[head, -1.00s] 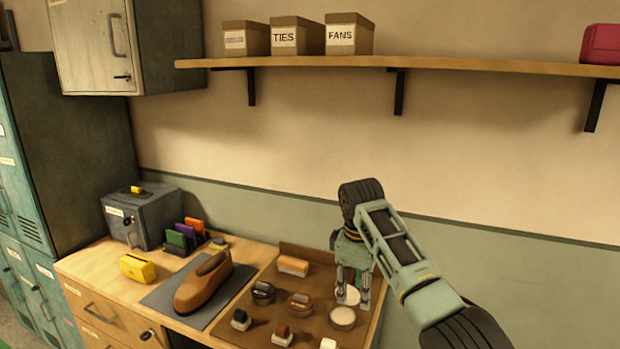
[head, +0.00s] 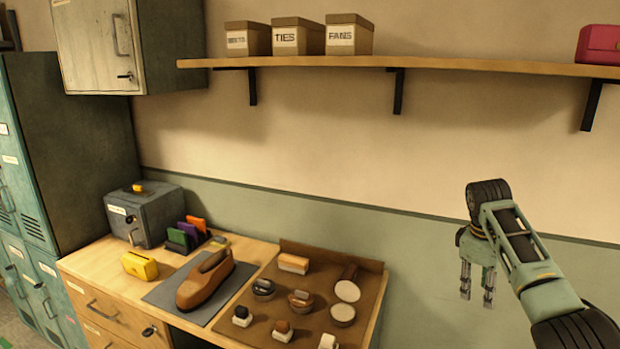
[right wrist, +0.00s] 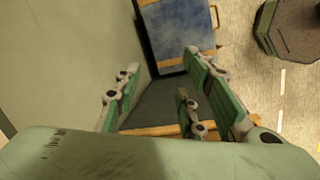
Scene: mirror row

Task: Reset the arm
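My right gripper (head: 477,284) hangs in the air to the right of the wooden bench, fingers pointing down, clear of everything on it. In the right wrist view its fingers (right wrist: 160,95) stand apart with nothing between them. Below them in that view lie the floor and a blue-topped piece (right wrist: 178,28) with wooden edges. My left gripper does not show in either view.
The bench holds a brown shoe (head: 205,280) on a grey mat, a brown tray (head: 300,252) of polish tins and brushes, a yellow object (head: 139,266) and a grey metal box (head: 145,213). A wooden shelf (head: 450,65) runs above along the wall.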

